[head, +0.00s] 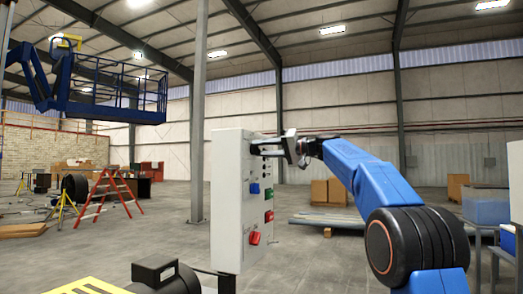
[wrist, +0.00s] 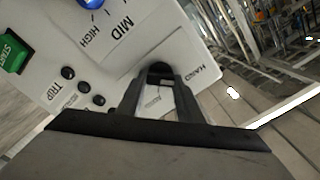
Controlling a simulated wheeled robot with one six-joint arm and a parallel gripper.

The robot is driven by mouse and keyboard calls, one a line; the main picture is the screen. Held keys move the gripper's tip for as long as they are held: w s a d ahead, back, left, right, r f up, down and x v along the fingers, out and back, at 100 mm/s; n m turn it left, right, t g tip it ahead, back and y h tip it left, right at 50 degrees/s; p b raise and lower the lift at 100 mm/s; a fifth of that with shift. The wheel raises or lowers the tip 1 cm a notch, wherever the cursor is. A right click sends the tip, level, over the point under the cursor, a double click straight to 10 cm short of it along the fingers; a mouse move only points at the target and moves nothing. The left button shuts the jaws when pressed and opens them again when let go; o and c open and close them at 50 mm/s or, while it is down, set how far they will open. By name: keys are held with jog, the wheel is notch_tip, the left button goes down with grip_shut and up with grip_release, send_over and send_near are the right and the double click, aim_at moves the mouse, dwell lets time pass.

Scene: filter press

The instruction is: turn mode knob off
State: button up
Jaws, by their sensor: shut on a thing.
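The mode knob (wrist: 160,70) is a small black knob on the light grey control panel (head: 228,200). It shows between my fingers in the wrist view, next to the word HAND. My gripper (head: 263,146) is at the panel's upper part in the head view, and its two fingers (wrist: 160,88) are shut on the knob. The fingers hide much of the knob, so its pointer position cannot be made out.
A blue knob (wrist: 88,3) with MID and HIGH labels and a green START button (wrist: 13,52) are on the same panel. Small black TRIP parts (wrist: 68,73) lie nearby. A red switch (head: 254,238) is lower down.

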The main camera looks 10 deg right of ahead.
jog(key=shift+w+d+f+m, duration=0.1)
jog(key=shift+m, duration=1.9)
jog(key=shift+f+m, duration=0.1)
jog(key=shift+m, duration=1.9)
jog(key=o, duration=1.1)
jog(key=shift+d, duration=0.1)
jog(key=v, duration=1.7)
